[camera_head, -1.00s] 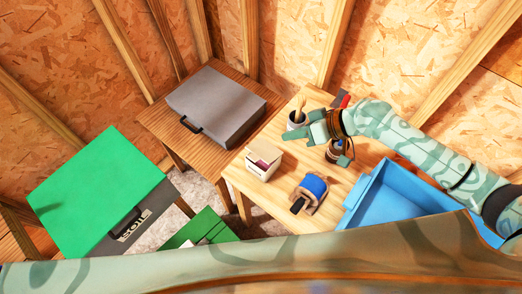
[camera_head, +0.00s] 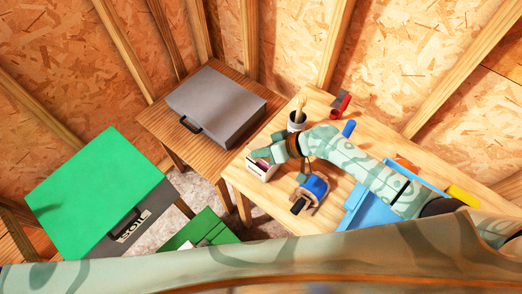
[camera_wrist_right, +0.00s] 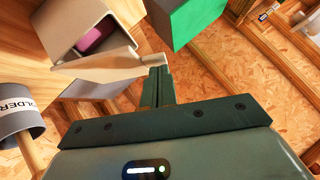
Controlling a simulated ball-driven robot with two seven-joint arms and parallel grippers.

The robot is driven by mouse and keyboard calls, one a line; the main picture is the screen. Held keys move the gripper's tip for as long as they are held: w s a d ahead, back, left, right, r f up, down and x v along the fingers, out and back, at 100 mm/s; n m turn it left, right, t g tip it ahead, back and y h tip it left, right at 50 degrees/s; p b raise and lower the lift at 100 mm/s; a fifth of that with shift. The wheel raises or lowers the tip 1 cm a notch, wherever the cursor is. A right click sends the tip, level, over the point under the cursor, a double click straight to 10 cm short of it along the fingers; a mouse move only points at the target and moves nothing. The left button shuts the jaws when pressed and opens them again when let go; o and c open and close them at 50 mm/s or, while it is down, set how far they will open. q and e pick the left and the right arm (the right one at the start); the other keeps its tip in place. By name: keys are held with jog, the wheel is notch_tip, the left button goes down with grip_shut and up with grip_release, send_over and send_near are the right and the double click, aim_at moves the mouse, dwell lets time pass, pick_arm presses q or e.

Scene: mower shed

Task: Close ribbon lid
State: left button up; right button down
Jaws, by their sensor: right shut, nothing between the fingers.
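The ribbon box (camera_head: 258,172) is a small cream box at the left edge of the light wooden table. Its top is open, and a pink roll of ribbon shows inside. The box also shows in the wrist view (camera_wrist_right: 73,75), with the pink ribbon (camera_wrist_right: 96,36) in its opening and a pale flap (camera_wrist_right: 110,62) sticking out to the right. My right gripper (camera_head: 276,150) is over the box's back side in the head view. In the wrist view its closed fingertips (camera_wrist_right: 158,72) are at the flap's outer end; I cannot tell if they touch. My left gripper is not in view.
A blue tape dispenser (camera_head: 314,187) stands right of the box. A brush holder cup (camera_head: 297,122) is behind it. A blue tray (camera_head: 365,210) lies under my right forearm. A grey case (camera_head: 215,100) sits on the darker table. A green-lidded soil bin (camera_head: 95,180) stands left.

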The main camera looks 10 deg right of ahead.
aim_at(256, 161)
jog(key=f+h+p, duration=0.1)
jog(key=s+a+f+n+t+p, duration=0.1)
jog(key=shift+s+a+f+t+h+p, duration=0.15)
jog(key=shift+s+a+t+h+p, duration=0.15)
jog(key=shift+h+p, duration=0.1)
jog(key=f, duration=0.1)
jog(key=f+b, duration=0.1)
jog(key=shift+s+a+f, duration=0.25)
jog(key=shift+a+f, duration=0.05)
dwell(0.4)
